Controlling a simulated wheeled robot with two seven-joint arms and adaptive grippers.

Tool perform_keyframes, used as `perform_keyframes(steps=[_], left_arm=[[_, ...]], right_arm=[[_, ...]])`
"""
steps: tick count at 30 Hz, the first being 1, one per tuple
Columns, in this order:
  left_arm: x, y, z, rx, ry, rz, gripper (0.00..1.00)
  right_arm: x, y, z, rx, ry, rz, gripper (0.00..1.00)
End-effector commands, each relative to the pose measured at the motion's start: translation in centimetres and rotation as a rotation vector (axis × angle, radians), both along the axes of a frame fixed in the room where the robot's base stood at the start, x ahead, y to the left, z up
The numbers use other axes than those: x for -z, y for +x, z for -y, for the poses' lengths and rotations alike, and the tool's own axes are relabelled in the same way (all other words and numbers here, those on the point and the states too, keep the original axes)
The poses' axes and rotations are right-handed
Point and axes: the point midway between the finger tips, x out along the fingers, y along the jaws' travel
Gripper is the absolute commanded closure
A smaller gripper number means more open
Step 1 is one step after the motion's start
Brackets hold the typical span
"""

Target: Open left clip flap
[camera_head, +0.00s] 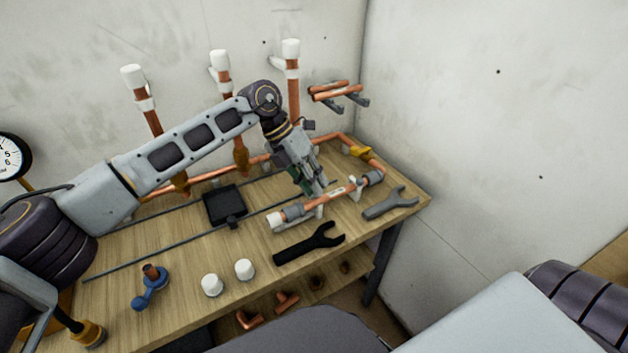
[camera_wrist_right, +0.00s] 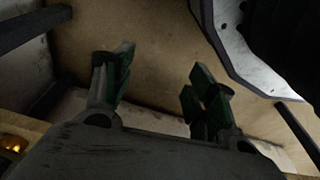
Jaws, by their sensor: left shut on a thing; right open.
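A copper pipe (camera_head: 334,195) with grey fittings lies across the right part of the bench, with a white cap at its left end. White clips hold it: the left clip (camera_head: 319,212) sits below my left gripper, and the right clip (camera_head: 355,188) stands farther right. My left gripper (camera_head: 314,190) points down at the pipe by the left clip, its jaws shut on what looks like that clip's flap. The fingers hide most of the flap, so its angle cannot be told. My right gripper (camera_wrist_right: 160,64) is open and empty in the right wrist view.
A black wrench (camera_head: 309,243) and a grey wrench (camera_head: 390,203) lie in front of the pipe. White caps (camera_head: 212,285), a blue tool (camera_head: 150,288) and a black tray (camera_head: 225,204) are on the bench (camera_head: 185,250). Copper risers stand along the back wall.

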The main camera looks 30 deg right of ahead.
Motion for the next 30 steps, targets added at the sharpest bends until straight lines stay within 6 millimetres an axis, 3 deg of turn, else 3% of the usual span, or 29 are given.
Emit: perform_keyframes(steps=[9,24,25,30], left_arm=[[-0.2,0.4,0.0,-0.001,-0.007,-0.058,1.00],[-0.2,0.4,0.0,-0.001,-0.007,-0.067,1.00],[-0.2,0.4,0.0,-0.001,-0.006,-0.066,0.79],[-0.1,0.4,0.0,-0.001,-0.005,-0.066,0.61]], right_arm=[[1.6,-0.5,0.7,0.002,-0.006,0.008,0.43],[1.9,-0.6,0.7,0.003,-0.006,0.012,0.43],[1.9,-0.6,0.7,0.003,-0.006,0.012,0.43],[1.9,-0.6,0.7,0.003,-0.007,0.011,0.43]])
